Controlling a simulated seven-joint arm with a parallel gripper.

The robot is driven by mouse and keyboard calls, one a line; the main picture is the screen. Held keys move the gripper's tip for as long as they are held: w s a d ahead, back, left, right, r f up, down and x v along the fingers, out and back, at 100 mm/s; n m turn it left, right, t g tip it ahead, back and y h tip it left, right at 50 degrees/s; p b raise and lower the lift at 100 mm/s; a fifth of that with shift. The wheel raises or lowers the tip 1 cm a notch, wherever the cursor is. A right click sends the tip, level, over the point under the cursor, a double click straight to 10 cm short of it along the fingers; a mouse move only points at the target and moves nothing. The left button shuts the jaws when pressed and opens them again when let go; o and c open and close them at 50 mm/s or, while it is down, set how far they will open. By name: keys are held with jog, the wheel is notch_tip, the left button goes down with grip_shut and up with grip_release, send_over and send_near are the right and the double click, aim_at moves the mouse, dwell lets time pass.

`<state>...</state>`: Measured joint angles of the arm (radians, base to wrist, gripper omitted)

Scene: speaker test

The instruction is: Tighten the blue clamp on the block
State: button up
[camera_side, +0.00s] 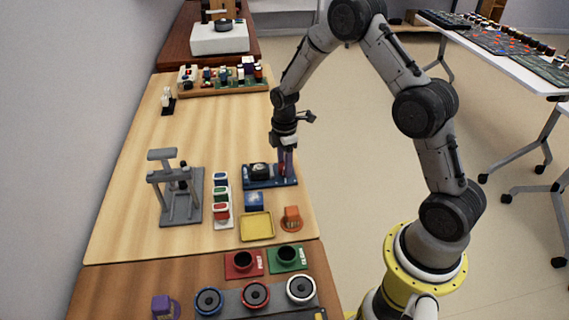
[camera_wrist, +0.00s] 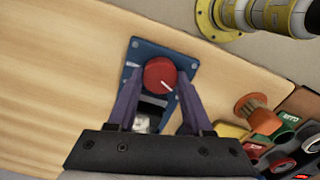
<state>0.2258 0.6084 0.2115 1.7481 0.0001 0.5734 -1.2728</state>
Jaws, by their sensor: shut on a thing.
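The blue device (camera_side: 256,184), which I take for the clamp, lies flat near the table's right edge; its blue plate (camera_wrist: 136,62) also shows in the wrist view. It carries a dark part with a pale top (camera_side: 260,169) and a round red knob (camera_wrist: 158,73). The knob has a white line pointing to the lower right. My gripper (camera_side: 287,171) points down over the device's right end. In the wrist view my gripper (camera_wrist: 161,77) has its purple fingers shut on the red knob. The fingers partly hide the device, and I cannot tell which part is the block.
A yellow tray (camera_side: 257,227), a blue block (camera_side: 254,201), an orange piece (camera_side: 292,217) and a rack of coloured blocks (camera_side: 221,200) stand nearby. A grey press-like stand (camera_side: 180,196) is to the left. Red (camera_side: 244,263) and green (camera_side: 287,257) holders sit in front. The table behind is mostly clear.

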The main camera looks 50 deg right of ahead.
grip_shut()
jog(key=m, duration=0.5)
jog(key=shift+r, duration=0.1)
jog(key=m, duration=0.6)
jog(key=shift+m, duration=0.4)
jog(key=m, duration=0.6)
jog(key=shift+d, duration=0.1)
jog(key=m, duration=0.6)
jog(key=shift+m, duration=0.4)
